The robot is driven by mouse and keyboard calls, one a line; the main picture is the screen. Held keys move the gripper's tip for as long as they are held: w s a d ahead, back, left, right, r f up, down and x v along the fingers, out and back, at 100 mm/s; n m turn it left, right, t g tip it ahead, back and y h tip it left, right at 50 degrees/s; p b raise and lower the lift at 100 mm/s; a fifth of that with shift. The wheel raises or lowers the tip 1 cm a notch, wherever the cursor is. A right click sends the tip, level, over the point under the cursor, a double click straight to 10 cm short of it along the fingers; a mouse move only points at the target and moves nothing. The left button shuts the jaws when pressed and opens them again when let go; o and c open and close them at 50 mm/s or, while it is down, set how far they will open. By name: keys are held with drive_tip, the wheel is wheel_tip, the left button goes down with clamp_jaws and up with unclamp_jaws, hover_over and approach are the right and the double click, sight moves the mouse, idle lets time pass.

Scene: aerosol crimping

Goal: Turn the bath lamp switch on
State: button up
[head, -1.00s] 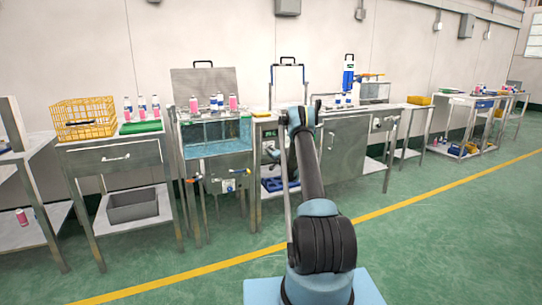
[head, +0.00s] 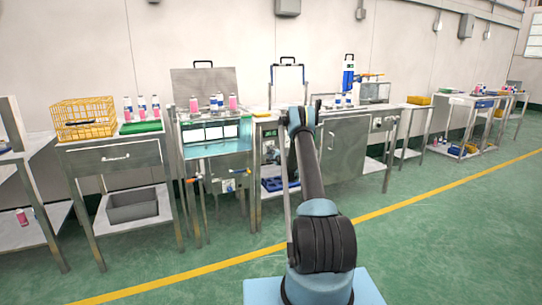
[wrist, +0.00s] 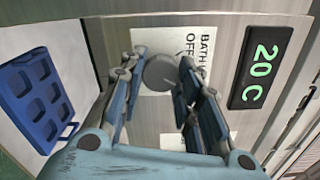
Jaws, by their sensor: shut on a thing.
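In the wrist view, a round grey switch knob (wrist: 160,74) sits on a metal panel. A white label (wrist: 198,45) behind it reads "BATH" and "OFF"; the rest is partly covered. My gripper (wrist: 159,66) has its two fingers on either side of the knob and is shut on it. The water bath (head: 215,148) stands left of my arm, with bright, lit panels inside.
A black display (wrist: 258,68) with green "20 C" is right of the knob in the wrist view. A blue tray with pockets (wrist: 38,95) is at left. In the head view, pipes and valves (head: 233,184) hang below the bath. The green floor in front is clear.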

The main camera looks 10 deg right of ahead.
drive_tip(key=shift+m, duration=0.3)
drive_tip(key=o, duration=1.1)
drive_tip(key=shift+f, duration=0.1)
drive_tip(key=shift+c, duration=0.2)
drive_tip(key=v, duration=1.2)
